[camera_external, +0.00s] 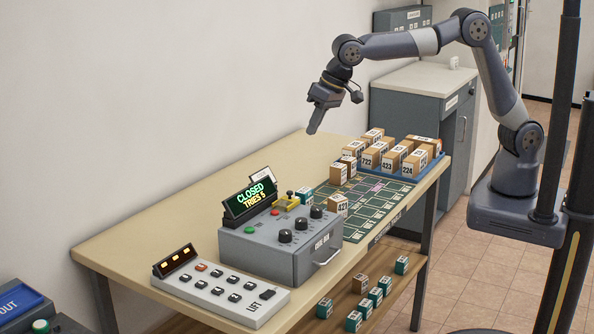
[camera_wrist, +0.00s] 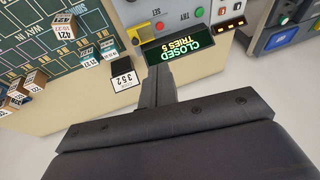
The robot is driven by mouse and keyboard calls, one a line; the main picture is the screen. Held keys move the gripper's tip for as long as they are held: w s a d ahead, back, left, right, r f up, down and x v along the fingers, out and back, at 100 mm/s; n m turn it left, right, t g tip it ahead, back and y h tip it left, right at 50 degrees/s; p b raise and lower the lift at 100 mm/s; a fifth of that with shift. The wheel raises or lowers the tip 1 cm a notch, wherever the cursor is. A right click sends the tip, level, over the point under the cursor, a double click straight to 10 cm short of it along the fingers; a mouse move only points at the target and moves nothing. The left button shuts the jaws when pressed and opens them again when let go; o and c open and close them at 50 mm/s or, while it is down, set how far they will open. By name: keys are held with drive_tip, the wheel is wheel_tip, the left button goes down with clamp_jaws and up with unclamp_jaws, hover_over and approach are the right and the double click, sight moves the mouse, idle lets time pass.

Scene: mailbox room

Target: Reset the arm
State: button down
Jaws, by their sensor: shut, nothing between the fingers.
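My arm reaches in from the right, bent at the elbow. My gripper (camera_external: 316,120) hangs over the table near the wall, fingers pointing down, shut and empty. In the wrist view my gripper (camera_wrist: 160,72) shows its two fingers together, in front of the grey control box. The fingertips appear apart from everything on the table in the external view.
A grey box (camera_external: 262,250) with knobs bears a display (camera_external: 249,197) reading "CLOSED TRIES 5". A white LIFT panel (camera_external: 220,290) stands left of it. Numbered boxes fill a blue tray (camera_external: 437,165); others stand on the green grid mat (camera_external: 376,207). A cabinet (camera_external: 413,108) stands behind.

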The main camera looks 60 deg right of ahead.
drive_tip(key=b+x, duration=0.1)
drive_tip(key=x, duration=0.4)
drive_tip(key=c, duration=2.2)
unclamp_jaws()
drive_tip(key=shift+s, duration=0.1)
drive_tip(key=c, duration=2)
unclamp_jaws()
drive_tip(key=shift+s+a+r, duration=0.1)
drive_tip(key=shift+s+r, duration=0.15)
drive_tip(key=shift+r, duration=0.05)
drive_tip(key=o, duration=0.7)
drive_tip(key=s+r, duration=0.1)
drive_tip(key=s, duration=0.2)
drive_tip(key=s+a+r+p, duration=0.1)
drive_tip(key=s+r, duration=0.1)
drive_tip(key=s, duration=0.2)
drive_tip(key=s+r, duration=0.2)
drive_tip(key=s, duration=0.2)
drive_tip(key=shift+a+r, duration=0.1)
drive_tip(key=shift+a, duration=0.2)
drive_tip(key=o, duration=1.1)
drive_tip(key=b+x, duration=0.4)
drive_tip(key=x, duration=0.5)
drive_tip(key=shift+s+a, duration=0.1)
drive_tip(key=shift+a, duration=0.05)
drive_tip(key=shift+o, duration=1)
drive_tip(key=shift+f, duration=0.4)
